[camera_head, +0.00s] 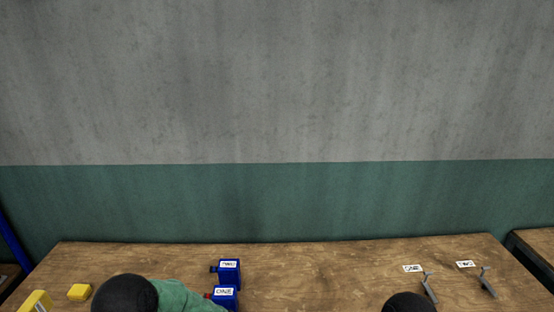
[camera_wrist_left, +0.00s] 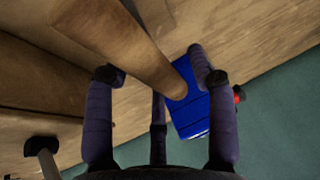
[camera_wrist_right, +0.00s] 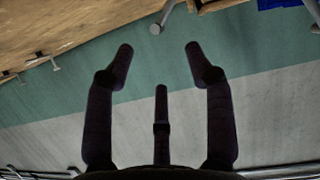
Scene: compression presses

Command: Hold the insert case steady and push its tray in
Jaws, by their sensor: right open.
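Two blue boxes stand on the table, left of centre in the head view: one labelled ONE (camera_head: 225,304) with a red part on its left side, and one behind it labelled TWO (camera_head: 230,278). I cannot tell which thing is the insert case, and no tray is clear. In the left wrist view, my left gripper (camera_wrist_left: 155,63) has its fingers spread, with a blue box (camera_wrist_left: 188,118) with a red knob beyond them and a brown wooden bar (camera_wrist_left: 125,50) crossing between. My right gripper (camera_wrist_right: 158,48) is open and empty, facing the wall.
Yellow pieces (camera_head: 80,292) lie at the table's left end. Two grey metal tools (camera_head: 429,288) with white labels stand at the right. The wooden table (camera_head: 325,265) is clear in the middle. A green-and-grey wall (camera_head: 330,195) rises behind.

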